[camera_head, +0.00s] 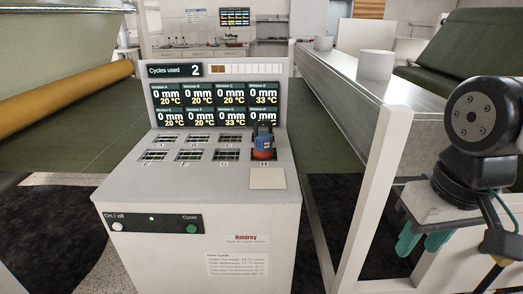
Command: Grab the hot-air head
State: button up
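The hot-air head (263,147) is a small upright unit, blue and red with a dark top. It stands at the right of the white console's sloped top, by the label H. It covers the place where the H window grid would show. My gripper (423,243) is at the lower right, well apart from the head, beyond the console's right side. Its teal fingers point down with a gap between them, and nothing shows in the gap. A white frame rail partly overlaps that area.
The white console (165,245) has several grilled windows, readouts and front buttons. A pale square pad (267,178) lies below the head. A white post (362,215) stands between console and gripper. A metal beam (345,75) carries white cylinders (376,65).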

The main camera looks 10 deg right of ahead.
aim_at(263, 150)
jog(key=k, duration=1.2)
jog(key=u, duration=0.5)
jog(key=i, duration=0.6)
jog(key=u, duration=0.65)
jog(key=i, duration=0.8)
jog(key=z, duration=0.65)
jog(key=i, duration=0.55)
jog(key=z, duration=0.85)
jog(key=i, duration=0.25)
jog(key=z, duration=0.35)
